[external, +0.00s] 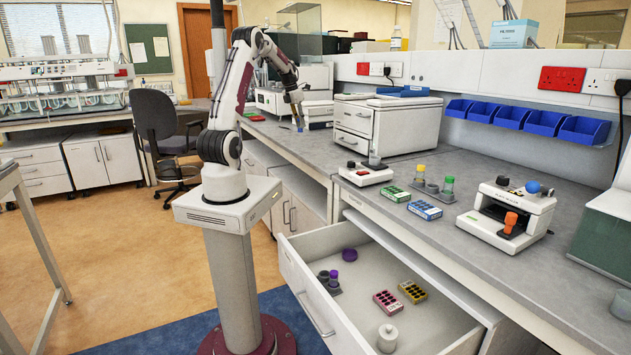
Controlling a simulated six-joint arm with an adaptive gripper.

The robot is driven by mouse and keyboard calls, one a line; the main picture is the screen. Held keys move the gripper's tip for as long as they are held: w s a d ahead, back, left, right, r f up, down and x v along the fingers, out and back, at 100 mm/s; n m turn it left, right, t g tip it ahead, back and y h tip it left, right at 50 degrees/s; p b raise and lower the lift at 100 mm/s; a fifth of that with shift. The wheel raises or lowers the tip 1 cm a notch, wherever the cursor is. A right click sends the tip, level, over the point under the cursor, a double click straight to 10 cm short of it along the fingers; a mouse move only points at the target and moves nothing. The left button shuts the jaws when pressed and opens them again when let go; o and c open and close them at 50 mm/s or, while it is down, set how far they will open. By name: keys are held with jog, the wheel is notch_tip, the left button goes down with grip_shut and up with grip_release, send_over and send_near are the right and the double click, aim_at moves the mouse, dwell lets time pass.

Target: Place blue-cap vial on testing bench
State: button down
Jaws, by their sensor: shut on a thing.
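My gripper (297,114) is at the end of the raised arm, pointing down over the back stretch of the grey bench (262,131). It is shut on a small vial (300,127) that shows blue at its visible part. The vial looks upright and is at or just above the bench top; whether it touches the surface is too small to tell. The gripper fingers hide part of the vial.
White instruments (322,112) stand just behind the gripper, and a white drawer unit (382,122) is to its right. Yellow-cap (420,172) and green-cap (448,184) vials stand on the nearer bench. An open drawer (350,310) juts out below.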

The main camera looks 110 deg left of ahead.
aim_at(300, 128)
jog(key=shift+f, duration=1.65)
jog(key=shift+f, duration=2)
jog(key=shift+f, duration=0.1)
jog(key=c, duration=1.8)
grip_release()
jog(key=shift+c, duration=0.2)
jog(key=v, duration=0.7)
jog(key=shift+r, duration=0.35)
